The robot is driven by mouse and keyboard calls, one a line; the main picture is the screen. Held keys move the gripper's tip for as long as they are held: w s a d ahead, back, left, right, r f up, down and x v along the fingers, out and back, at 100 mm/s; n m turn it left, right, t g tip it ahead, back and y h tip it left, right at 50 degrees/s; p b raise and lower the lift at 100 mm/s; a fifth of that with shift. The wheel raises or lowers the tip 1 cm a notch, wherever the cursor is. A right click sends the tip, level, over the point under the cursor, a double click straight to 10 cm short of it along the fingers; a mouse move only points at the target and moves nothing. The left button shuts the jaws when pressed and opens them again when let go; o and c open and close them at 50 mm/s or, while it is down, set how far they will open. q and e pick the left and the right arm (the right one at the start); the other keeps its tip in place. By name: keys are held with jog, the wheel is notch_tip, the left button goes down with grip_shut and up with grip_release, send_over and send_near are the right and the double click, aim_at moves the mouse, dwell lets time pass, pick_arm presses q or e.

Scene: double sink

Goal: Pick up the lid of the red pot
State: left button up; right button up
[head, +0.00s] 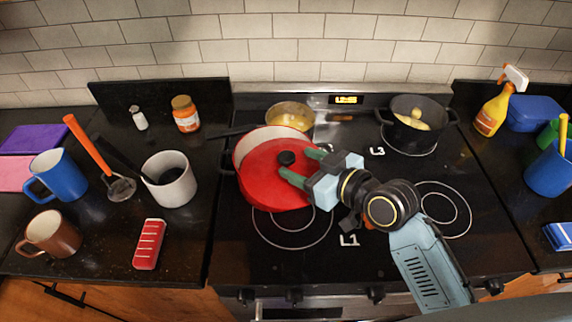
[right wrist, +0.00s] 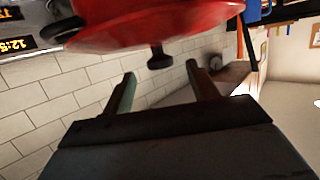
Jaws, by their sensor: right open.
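The red pot (head: 251,142) stands on the left part of the stove, its pale inside showing at the back left. Its red lid (head: 268,176) lies tilted or shifted over it, with a black knob (head: 287,158) on top. My right gripper (head: 298,166) is open, its green fingers pointing left toward the knob. In the right wrist view the knob (right wrist: 159,58) shows ahead of the two open fingertips (right wrist: 160,82), between them in line and apart from them. My left gripper is not in view.
A yellowish pan (head: 291,114) is behind the red pot, and a black pot (head: 417,122) stands at the back right burner. A white mug (head: 170,178), orange-handled masher (head: 100,155) and red-white object (head: 149,244) are on the left counter. The front left burner is mostly clear.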

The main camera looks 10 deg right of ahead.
aim_at(287, 156)
jog(key=shift+w+a+f, duration=0.15)
jog(key=shift+w+a, duration=0.1)
jog(key=shift+w, duration=0.25)
jog(key=shift+r+x, duration=0.2)
jog(key=shift+x, duration=0.85)
jog(key=x, duration=0.2)
jog(key=shift+w+a+f+p, duration=0.1)
jog(key=shift+w+a+p, duration=0.15)
jog(key=shift+a+p, duration=0.1)
jog(key=shift+w+a+f, duration=0.1)
jog(key=shift+w, duration=0.15)
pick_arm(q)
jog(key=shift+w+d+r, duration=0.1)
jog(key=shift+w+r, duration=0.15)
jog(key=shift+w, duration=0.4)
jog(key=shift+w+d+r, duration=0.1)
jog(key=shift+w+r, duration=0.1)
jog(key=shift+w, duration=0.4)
pick_arm(e)
jog(key=shift+w, duration=0.1)
grip_shut()
